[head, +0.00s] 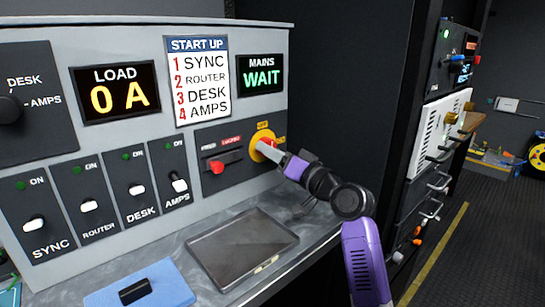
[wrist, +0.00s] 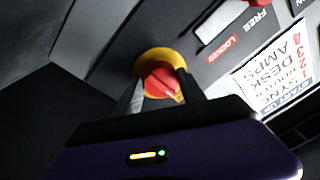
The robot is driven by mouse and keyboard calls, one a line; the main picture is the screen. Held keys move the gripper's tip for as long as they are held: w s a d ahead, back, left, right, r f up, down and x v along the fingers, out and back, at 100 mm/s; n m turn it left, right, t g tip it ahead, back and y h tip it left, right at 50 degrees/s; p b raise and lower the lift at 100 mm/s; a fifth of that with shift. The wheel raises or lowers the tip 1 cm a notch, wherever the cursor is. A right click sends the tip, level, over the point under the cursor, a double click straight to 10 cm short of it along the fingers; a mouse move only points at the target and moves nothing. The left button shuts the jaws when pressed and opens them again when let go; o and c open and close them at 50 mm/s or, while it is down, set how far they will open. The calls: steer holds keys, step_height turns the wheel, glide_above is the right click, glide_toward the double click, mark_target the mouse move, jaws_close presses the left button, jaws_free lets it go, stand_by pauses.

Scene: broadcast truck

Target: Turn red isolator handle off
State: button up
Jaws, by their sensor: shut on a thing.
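The red isolator handle (wrist: 162,84) sits on a round yellow plate (wrist: 160,58) on the grey panel. In the head view the red handle (head: 267,146) and its yellow plate (head: 262,136) are at the right end of the panel, partly hidden by my gripper. My gripper (head: 279,152) reaches in from the right. In the wrist view my gripper's fingers (wrist: 160,92) stand on either side of the red handle and are shut on it. The handle's exact angle is hard to read.
Left of the isolator is a red slider (head: 217,166) beside a red LOCKED label. Several white-tipped switches stand further left, including AMPS (head: 179,184). The display (head: 122,92) reads LOAD 0 A; the MAINS display (head: 262,75) reads WAIT. A dark tray (head: 212,274) lies on the counter below.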

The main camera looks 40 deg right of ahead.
steer(key=shift+f, duration=0.1)
steer(key=o, duration=1.4)
steer(key=shift+c, duration=0.2)
steer(key=shift+s, duration=0.1)
steer(key=s, duration=0.7)
steer(key=shift+s+f, duration=0.25)
steer(key=shift+f, duration=0.15)
